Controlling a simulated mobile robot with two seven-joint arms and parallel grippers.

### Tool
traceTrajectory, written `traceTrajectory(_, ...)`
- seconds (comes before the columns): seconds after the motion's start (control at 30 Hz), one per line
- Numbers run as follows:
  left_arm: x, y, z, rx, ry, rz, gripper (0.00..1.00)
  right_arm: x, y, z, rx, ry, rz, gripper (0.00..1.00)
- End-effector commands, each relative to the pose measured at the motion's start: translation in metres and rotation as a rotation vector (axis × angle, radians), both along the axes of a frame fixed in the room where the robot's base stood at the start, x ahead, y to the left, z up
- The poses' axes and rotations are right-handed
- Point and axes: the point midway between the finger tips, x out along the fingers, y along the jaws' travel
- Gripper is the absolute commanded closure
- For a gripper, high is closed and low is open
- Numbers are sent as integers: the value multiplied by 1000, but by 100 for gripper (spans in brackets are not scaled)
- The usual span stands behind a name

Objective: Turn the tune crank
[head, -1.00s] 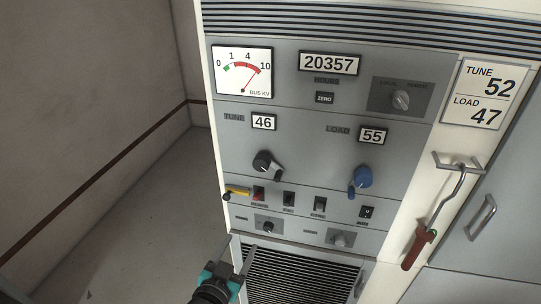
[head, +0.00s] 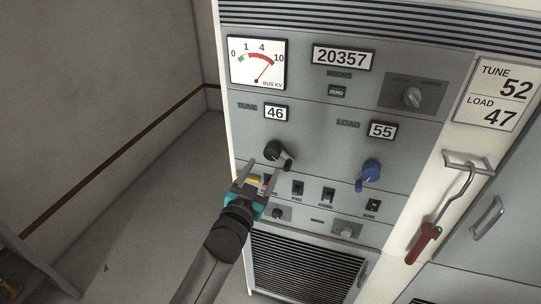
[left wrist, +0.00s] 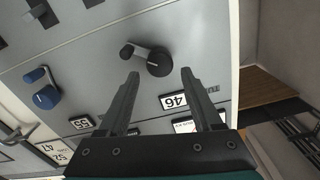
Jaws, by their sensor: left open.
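The black tune crank (head: 275,150) is on the grey cabinet panel below the tune counter (head: 276,113), which reads 46. Its handle (head: 287,165) points down and to the right in the head view. My left gripper (head: 262,169) is open and empty just below and left of the crank, in front of the panel. In the left wrist view, the crank (left wrist: 159,63) shows beyond and between the two open fingers (left wrist: 160,82), apparently apart from both. The right gripper is not in view.
The blue load crank (head: 370,172) is to the right, below a counter reading 55. A row of switches (head: 298,188) runs below the cranks. A card (head: 500,93) reads tune 52, load 47. A red-handled hook (head: 424,243) hangs at right.

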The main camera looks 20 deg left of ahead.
Motion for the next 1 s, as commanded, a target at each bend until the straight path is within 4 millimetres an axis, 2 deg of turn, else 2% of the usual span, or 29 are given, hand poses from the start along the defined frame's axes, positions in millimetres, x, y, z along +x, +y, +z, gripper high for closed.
traceTrajectory(0.2, 34, -2, 0, 0, -1, 0, 34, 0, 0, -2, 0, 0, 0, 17)
traceTrajectory(0.43, 58, -3, 0, -1, 0, 0, 34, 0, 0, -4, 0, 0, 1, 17)
traceTrajectory(0.6, 66, -3, 0, -1, 0, -1, 34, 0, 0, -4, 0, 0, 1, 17)
traceTrajectory(0.9, 67, -3, 0, -1, 0, -1, 34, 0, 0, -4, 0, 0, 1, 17)
traceTrajectory(1.0, 66, -3, 0, -1, 0, -1, 45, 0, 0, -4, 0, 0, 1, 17)
